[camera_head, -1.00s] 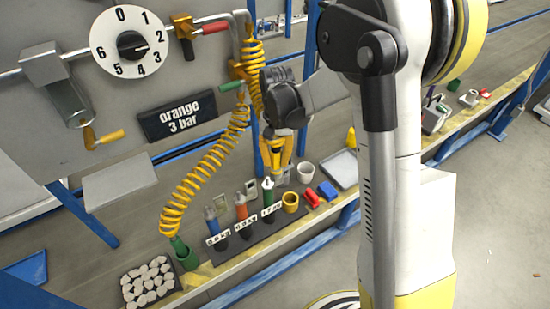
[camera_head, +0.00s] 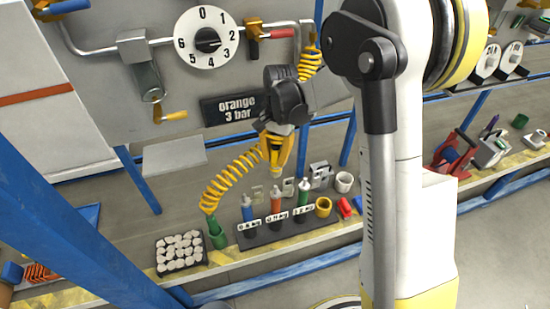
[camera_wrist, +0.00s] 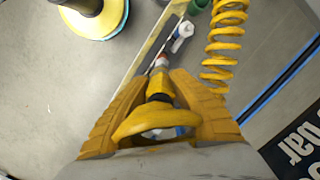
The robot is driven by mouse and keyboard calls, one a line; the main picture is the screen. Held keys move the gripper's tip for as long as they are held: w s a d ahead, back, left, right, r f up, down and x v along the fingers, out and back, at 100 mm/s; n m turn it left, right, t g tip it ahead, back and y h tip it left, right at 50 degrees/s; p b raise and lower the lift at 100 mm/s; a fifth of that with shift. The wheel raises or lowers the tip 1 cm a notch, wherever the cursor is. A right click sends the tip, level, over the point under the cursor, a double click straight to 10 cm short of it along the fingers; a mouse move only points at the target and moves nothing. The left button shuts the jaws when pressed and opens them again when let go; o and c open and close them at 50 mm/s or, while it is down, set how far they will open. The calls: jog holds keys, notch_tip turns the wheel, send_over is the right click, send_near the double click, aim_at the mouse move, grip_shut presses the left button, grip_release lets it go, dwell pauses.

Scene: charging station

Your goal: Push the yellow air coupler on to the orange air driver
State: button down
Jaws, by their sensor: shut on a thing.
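My gripper (camera_head: 275,160) is shut on the yellow air coupler (camera_wrist: 159,84), pointing down toward the drivers in the head view. The orange air driver (camera_head: 276,194) stands upright in the middle of the dark rack (camera_head: 262,236), between a blue driver (camera_head: 248,208) and a green driver (camera_head: 304,196). The coupler is above the orange driver and looks nearly in line with it.
A yellow coiled hose (camera_head: 232,177) hangs left of my gripper. A green cup (camera_head: 217,236) and a tray of pale pieces (camera_head: 181,252) stand left of the rack. The "orange 3 bar" sign (camera_head: 229,106) is behind.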

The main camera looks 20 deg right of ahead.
jog(key=shift+f+b, duration=2.1)
jog(key=shift+f, duration=0.8)
jog(key=shift+f+b, duration=0.15)
jog(key=shift+b, duration=0.25)
jog(key=shift+f, duration=0.35)
jog(key=shift+f+b, duration=1.9)
jog(key=shift+f, duration=0.3)
jog(key=c, duration=1.2)
grip_release()
jog(key=shift+r, duration=0.1)
jog(key=r, duration=0.8)
jog(key=w+d+r, duration=0.1)
jog(key=r, duration=0.3)
